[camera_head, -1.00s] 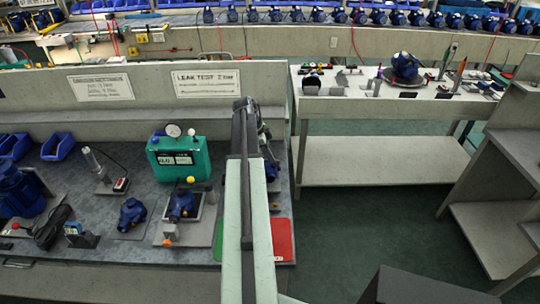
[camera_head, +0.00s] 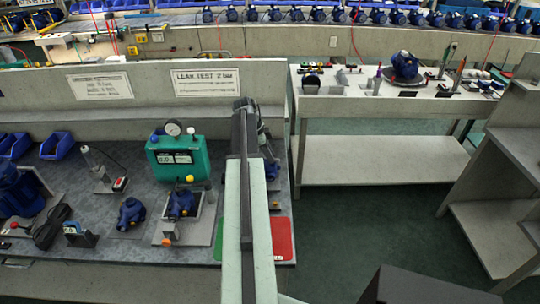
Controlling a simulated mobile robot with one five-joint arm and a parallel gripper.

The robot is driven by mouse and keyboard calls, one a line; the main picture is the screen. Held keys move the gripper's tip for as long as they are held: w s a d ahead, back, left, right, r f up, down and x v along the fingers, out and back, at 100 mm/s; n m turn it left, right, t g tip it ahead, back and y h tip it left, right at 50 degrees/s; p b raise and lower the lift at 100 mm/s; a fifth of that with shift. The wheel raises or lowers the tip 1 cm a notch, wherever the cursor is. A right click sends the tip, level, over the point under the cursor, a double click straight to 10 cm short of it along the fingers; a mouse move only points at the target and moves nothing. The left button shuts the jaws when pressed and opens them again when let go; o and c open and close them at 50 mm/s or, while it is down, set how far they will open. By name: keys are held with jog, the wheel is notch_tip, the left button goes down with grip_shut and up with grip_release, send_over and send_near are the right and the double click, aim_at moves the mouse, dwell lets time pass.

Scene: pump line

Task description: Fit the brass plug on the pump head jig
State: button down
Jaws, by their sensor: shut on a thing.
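A jig (camera_head: 206,212) with a grey base plate and a raised frame stands on the bench in the head view. A blue pump head (camera_head: 181,203) sits in it, with a yellow knob (camera_head: 190,179) above and an orange piece at the front. I cannot make out a brass plug in this view. My arm rises from the bottom centre and reaches over the bench to the right of the jig. A dark part of my wrist shows beside its far end. My gripper's jaws are hidden behind the arm, with anything between them.
A green leak tester (camera_head: 180,158) with a round gauge stands behind the jig. Another blue pump head (camera_head: 131,213) lies to the left. A red mat (camera_head: 281,238) lies at the bench's right end. A white side table (camera_head: 381,160) stands beyond a floor gap.

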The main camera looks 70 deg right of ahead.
jog(key=shift+f, duration=0.25)
jog(key=shift+c, duration=0.8)
grip_release()
jog(key=shift+r, duration=0.1)
notch_tip(320, 180, up, 9)
jog(key=p, duration=0.8)
jog(key=shift+p, duration=0.3)
